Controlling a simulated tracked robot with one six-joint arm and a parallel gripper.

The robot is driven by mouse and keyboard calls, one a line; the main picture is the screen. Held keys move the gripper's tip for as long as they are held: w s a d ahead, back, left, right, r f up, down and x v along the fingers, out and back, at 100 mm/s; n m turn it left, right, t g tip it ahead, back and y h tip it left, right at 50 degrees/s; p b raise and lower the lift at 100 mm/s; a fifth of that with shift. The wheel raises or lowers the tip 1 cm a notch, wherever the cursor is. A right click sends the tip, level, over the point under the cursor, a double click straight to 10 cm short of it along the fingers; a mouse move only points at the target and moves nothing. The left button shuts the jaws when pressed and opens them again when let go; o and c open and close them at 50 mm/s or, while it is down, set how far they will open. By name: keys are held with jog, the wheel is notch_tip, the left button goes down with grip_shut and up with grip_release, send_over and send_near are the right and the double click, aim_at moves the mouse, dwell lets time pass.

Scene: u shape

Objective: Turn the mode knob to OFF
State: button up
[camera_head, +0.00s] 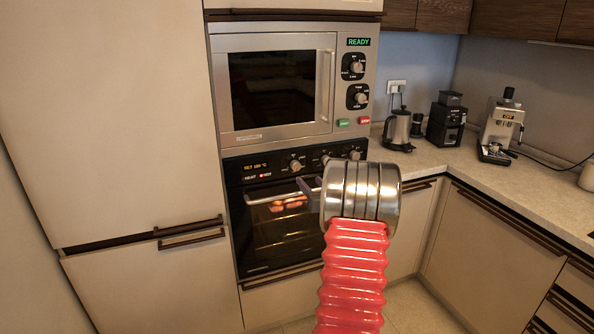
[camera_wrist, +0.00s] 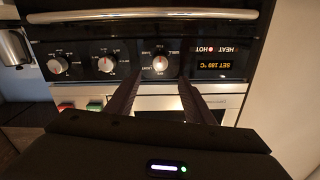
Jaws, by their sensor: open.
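The oven's black control panel (camera_wrist: 83,46) appears upside down in the wrist view, with three silver knobs: one near the display (camera_wrist: 160,63), a middle one (camera_wrist: 106,62) and a far one (camera_wrist: 58,65). Their labels are too small to read surely, so I cannot tell which is the mode knob. In the head view, the knob nearest the display (camera_head: 296,166) is in plain sight. My gripper (camera_wrist: 159,77) is open and empty, its two dark fingers pointing at the panel, one to each side of the knob nearest the display. Contact cannot be told. My gripper (camera_head: 310,185) also shows in the head view.
The oven display (camera_wrist: 214,66) reads SET 180 °C, with HEAT and HOT marks beside it. The oven door handle (camera_head: 270,198) runs below the panel. The microwave (camera_head: 272,90) above shows READY and has two more knobs. A kettle (camera_head: 398,130) stands on the counter.

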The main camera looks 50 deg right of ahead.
aim_at(296, 168)
jog(key=x, duration=1.2)
jog(key=shift+w+a, duration=0.1)
jog(key=shift+c, duration=0.6)
jog(key=c, duration=0.9)
